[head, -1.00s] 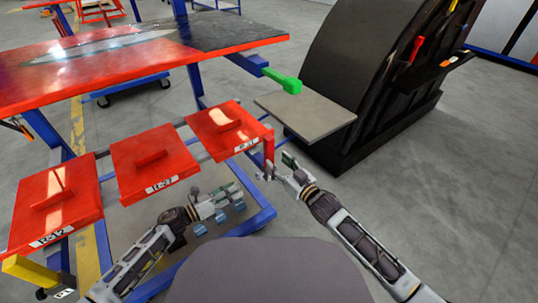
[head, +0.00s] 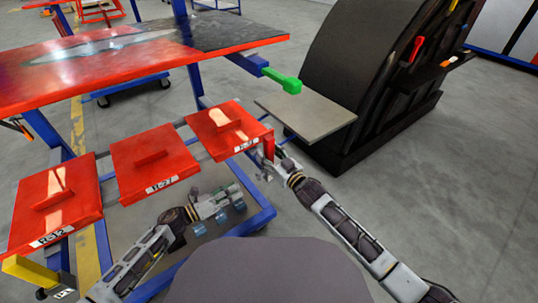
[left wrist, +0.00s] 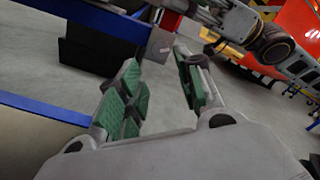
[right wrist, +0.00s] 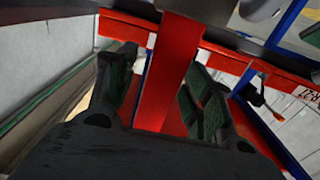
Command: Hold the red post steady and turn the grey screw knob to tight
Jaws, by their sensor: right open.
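The red post (head: 268,147) stands below the front right corner of the rightmost red panel. In the right wrist view the post (right wrist: 172,70) runs between the two green-padded fingers of my right gripper (right wrist: 163,90), which is open around it. A rounded grey part (right wrist: 258,8) shows at the top edge there; I cannot tell if it is the screw knob. My left gripper (head: 222,203) is below the panels, left of the post. In the left wrist view it (left wrist: 160,88) is open and empty. The post (left wrist: 171,20) and my right arm show beyond it.
Several red panels (head: 153,162) sit on a blue frame (head: 262,218) above my left gripper. A green-ended blue bar (head: 285,82) and a grey plate (head: 305,113) stick out behind the post. A large black curved body (head: 350,75) stands behind right. The floor at right is clear.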

